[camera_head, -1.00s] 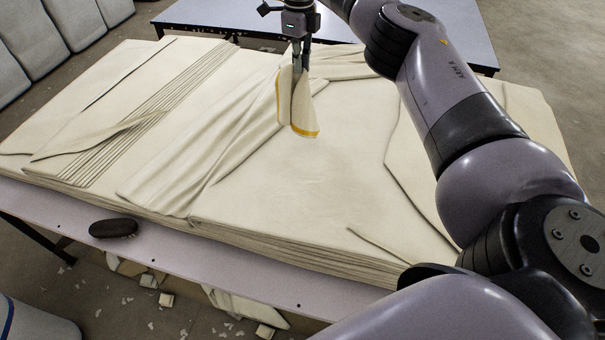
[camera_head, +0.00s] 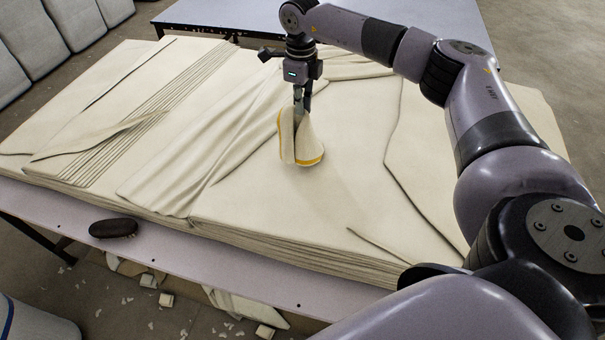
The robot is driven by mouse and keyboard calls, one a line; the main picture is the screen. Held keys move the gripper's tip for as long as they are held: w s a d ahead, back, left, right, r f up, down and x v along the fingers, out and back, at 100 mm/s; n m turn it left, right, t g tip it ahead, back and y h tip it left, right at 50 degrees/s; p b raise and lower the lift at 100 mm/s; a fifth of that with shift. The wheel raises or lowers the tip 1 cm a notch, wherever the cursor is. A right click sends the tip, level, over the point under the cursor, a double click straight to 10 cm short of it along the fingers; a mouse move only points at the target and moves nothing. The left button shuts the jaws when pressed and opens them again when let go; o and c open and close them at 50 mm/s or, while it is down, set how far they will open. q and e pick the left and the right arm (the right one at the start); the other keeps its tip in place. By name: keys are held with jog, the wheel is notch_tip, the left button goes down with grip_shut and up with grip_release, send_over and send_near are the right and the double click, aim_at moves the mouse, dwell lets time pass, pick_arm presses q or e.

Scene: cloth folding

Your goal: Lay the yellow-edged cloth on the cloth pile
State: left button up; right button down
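The yellow-edged cloth (camera_head: 309,143) hangs in a bunched fold from my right gripper (camera_head: 299,110). The gripper is shut on its upper part and points down. The cloth's yellow edge shows at the bottom of the fold. The cloth is over the middle of the cloth pile (camera_head: 270,205); its lower end is at or just above the pile's top, I cannot tell which. The pile is a broad stack of cream cloths with wrinkled and pleated parts on top. My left gripper is not in view.
The pile rests on a pale table (camera_head: 180,245). A dark brush-like object (camera_head: 113,228) lies on its front left edge. A second table (camera_head: 400,15) stands behind. Cloth scraps (camera_head: 240,305) lie on the floor. The pile's top right of the held cloth is fairly flat.

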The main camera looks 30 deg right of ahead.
jog(key=s+a+f, duration=0.3)
jog(key=s+f, duration=0.2)
jog(key=s, duration=0.1)
jog(key=s+a+f, duration=0.4)
jog(key=s+f, duration=0.2)
jog(key=s+a+f, duration=0.4)
jog(key=s+f, duration=0.1)
jog(key=f, duration=0.1)
jog(key=shift+s+f, duration=0.25)
jog(key=shift+s, duration=0.15)
jog(key=c, duration=1.4)
grip_release()
jog(key=shift+r, duration=0.15)
